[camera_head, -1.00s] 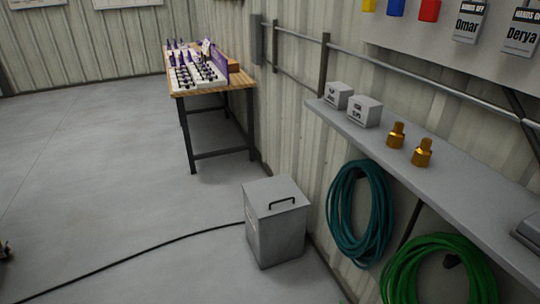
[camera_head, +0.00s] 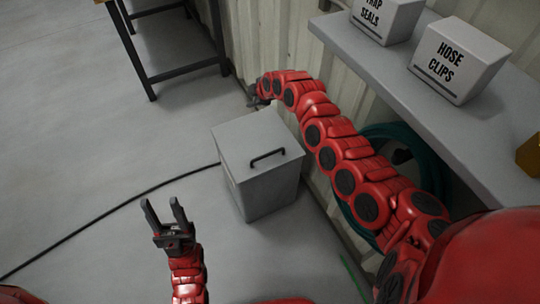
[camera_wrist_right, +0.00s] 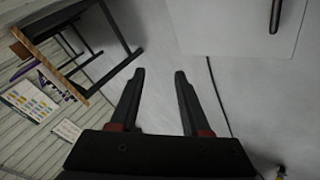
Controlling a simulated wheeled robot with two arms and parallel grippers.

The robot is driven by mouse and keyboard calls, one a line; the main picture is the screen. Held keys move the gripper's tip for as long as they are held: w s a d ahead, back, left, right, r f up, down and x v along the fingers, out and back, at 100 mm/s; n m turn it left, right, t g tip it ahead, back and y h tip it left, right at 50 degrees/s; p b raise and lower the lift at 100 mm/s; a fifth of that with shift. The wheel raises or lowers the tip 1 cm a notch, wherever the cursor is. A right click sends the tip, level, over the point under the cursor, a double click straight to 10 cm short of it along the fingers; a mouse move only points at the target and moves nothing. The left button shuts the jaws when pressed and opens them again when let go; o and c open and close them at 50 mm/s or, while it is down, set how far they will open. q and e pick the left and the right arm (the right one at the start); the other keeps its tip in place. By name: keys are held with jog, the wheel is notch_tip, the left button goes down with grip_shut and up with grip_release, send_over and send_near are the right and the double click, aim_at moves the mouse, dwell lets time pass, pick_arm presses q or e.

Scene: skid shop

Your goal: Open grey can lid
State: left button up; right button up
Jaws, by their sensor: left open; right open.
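The grey can (camera_head: 262,178) stands on the floor against the wall, with its flat lid (camera_head: 247,137) closed and a black bar handle (camera_head: 267,155) on top. My left gripper (camera_head: 164,207) is open and empty, in front of the can and to its left in the head view. My right arm reaches over the can's right side, and my right gripper (camera_head: 254,92) is beyond the can's far edge near the wall. In the right wrist view my right gripper (camera_wrist_right: 160,75) is open and empty; part of the lid (camera_wrist_right: 225,25) and its handle (camera_wrist_right: 275,15) show at top right.
A shelf (camera_head: 400,100) with boxes marked "hose clips" (camera_head: 458,60) and "trap seals" (camera_head: 385,15) runs along the right wall. A teal hose (camera_head: 440,170) hangs below it. A black cable (camera_head: 110,217) crosses the floor to the can. A table (camera_wrist_right: 70,40) stands beyond. Floor at left is clear.

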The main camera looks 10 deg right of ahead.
jog(key=s+d+f+n+g+h+b, duration=0.1)
jog(key=s+d+f+n+g+h, duration=0.15)
jog(key=s, duration=0.25)
jog(key=s+d+f+n+g+h, duration=0.1)
jog(key=s+d+f+n+g, duration=0.1)
jog(key=s+d+g, duration=0.3)
jog(key=t+b, duration=0.1)
jog(key=t, duration=0.1)
send_near(270, 153)
jog(key=f+b, duration=0.1)
jog(key=f, duration=0.1)
jog(key=f+b, duration=0.1)
jog(key=f, duration=0.1)
jog(key=f+b, duration=0.2)
jog(key=shift+w+a+f, duration=0.2)
jog(key=shift+w+f, duration=0.2)
jog(key=shift+w+f+b, duration=0.15)
jog(key=shift+f+b, duration=0.25)
jog(key=shift+f, duration=0.25)
grip_shut()
